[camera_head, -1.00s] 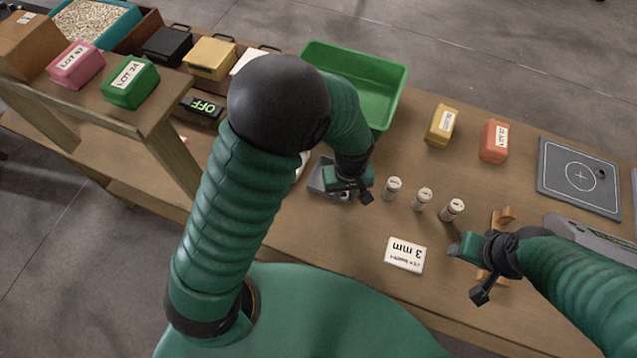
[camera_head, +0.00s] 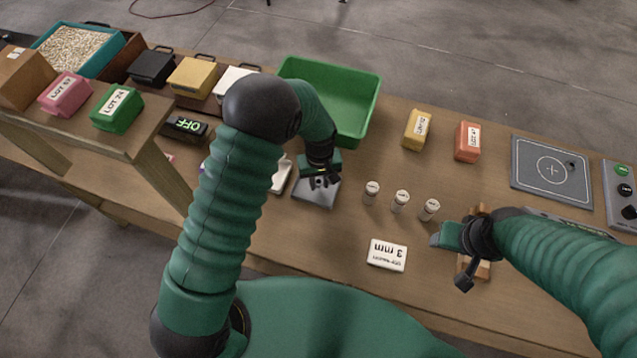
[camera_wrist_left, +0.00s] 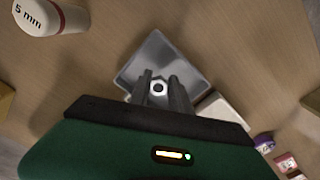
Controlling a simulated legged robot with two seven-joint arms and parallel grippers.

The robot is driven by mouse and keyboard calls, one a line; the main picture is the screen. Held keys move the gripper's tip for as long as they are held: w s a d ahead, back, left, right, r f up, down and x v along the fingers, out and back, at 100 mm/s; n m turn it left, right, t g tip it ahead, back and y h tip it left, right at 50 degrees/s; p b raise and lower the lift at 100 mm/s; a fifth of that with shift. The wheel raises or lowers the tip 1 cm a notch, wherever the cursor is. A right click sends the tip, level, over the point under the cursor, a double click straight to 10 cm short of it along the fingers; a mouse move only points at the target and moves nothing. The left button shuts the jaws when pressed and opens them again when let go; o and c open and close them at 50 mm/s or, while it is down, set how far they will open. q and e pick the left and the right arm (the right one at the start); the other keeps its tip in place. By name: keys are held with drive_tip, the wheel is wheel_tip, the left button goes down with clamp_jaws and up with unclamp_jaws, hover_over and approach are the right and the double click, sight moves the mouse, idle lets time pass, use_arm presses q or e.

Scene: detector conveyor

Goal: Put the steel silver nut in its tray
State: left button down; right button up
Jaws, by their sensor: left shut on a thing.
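The steel silver nut (camera_wrist_left: 158,88) shows in the left wrist view as a small bright ring between the fingertips. My left gripper (camera_wrist_left: 159,89) is shut on it, over a square grey metal tray (camera_wrist_left: 140,75). In the head view my left gripper (camera_head: 322,184) is at the grey tray (camera_head: 313,198) and hides part of it; the nut cannot be made out there. I cannot tell whether the nut touches the tray. My right gripper (camera_head: 453,262) is apart from these, its fingers spread with nothing seen between them, by a wooden piece (camera_head: 477,268).
A white tray (camera_head: 283,176) lies just left of the grey one. A green bin (camera_head: 358,118) is behind. A raised wooden shelf (camera_head: 150,140) stands left.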

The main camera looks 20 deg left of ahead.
use_arm(q)
wheel_tip(320, 180, down, 2)
drive_tip(key=shift+f, duration=0.2)
drive_tip(key=shift+a+f, duration=0.2)
drive_tip(key=shift+a, duration=0.25)
drive_tip(key=c, duration=1.2)
unclamp_jaws()
drive_tip(key=shift+a, duration=0.25)
drive_tip(key=shift+d+r, duration=0.1)
drive_tip(key=shift+d, duration=0.35)
drive_tip(key=shift+d+r, duration=0.1)
drive_tip(key=shift+r, duration=0.05)
drive_tip(key=r, duration=0.3)
drive_tip(key=r+b, duration=0.1)
drive_tip(key=r, duration=0.6)
drive_tip(key=shift+a+r+b, duration=0.25)
drive_tip(key=shift+a+b, duration=0.1)
drive_tip(key=shift+a, duration=0.05)
drive_tip(key=s+a+r+m+t, duration=0.1)
drive_tip(key=s+a+r+m, duration=0.1)
drive_tip(key=s, duration=0.5)
drive_tip(key=s+a+r+m+t, duration=0.1)
drive_tip(key=s+a+r+m, duration=0.2)
drive_tip(key=s, duration=0.4)
drive_tip(key=shift+s+a+r+m+t, duration=0.2)
drive_tip(key=shift+r+m+t, duration=0.1)
drive_tip(key=shift+r, duration=0.15)
use_arm(e)
drive_tip(key=shift+a+f, duration=0.15)
drive_tip(key=shift+f, duration=0.45)
